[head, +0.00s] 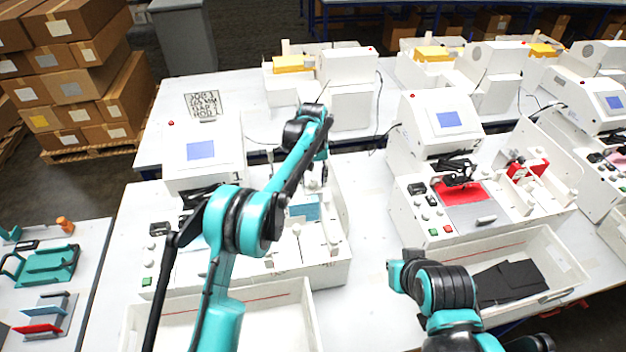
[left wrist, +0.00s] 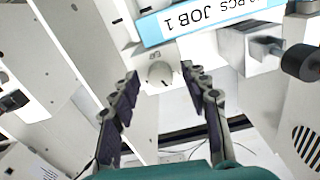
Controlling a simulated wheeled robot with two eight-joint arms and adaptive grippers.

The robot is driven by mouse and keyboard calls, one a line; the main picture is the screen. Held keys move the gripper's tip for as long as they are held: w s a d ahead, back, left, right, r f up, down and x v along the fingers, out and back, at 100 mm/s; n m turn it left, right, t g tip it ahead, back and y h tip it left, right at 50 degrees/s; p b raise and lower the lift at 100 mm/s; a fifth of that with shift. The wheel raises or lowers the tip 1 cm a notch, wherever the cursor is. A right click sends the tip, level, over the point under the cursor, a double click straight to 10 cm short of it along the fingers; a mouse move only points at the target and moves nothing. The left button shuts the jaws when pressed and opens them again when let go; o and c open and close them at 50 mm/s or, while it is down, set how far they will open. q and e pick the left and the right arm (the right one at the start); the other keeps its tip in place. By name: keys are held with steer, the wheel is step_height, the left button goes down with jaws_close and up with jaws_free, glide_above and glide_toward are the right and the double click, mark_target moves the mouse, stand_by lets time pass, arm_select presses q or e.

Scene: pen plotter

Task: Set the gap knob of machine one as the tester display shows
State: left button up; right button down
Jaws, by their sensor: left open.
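Machine one (head: 190,178), white with a blue screen (head: 201,150), stands on the left table, partly hidden behind my left arm. The screen's text is too small to read. My left gripper (head: 314,182) is over this machine's right side. In the left wrist view the left gripper (left wrist: 160,72) is open. Its fingers stand either side of a round white knob (left wrist: 160,74), with no visible grip on it. A small label above the knob appears upside down. A blue-edged "JOB 1" label (left wrist: 205,18) is beside it. No right gripper shows.
A second machine (head: 440,125) with a red plate is to the right. White trays (head: 265,300) sit in front. My right arm is bent over the table between the machines.

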arm_select(q)
steer(key=shift+c, duration=0.3)
jaws_close()
steer(key=shift+m, duration=0.3)
steer(key=m+b, duration=0.1)
steer(key=m, duration=0.7)
stand_by(0.4)
steer(key=shift+o, duration=0.3)
jaws_free()
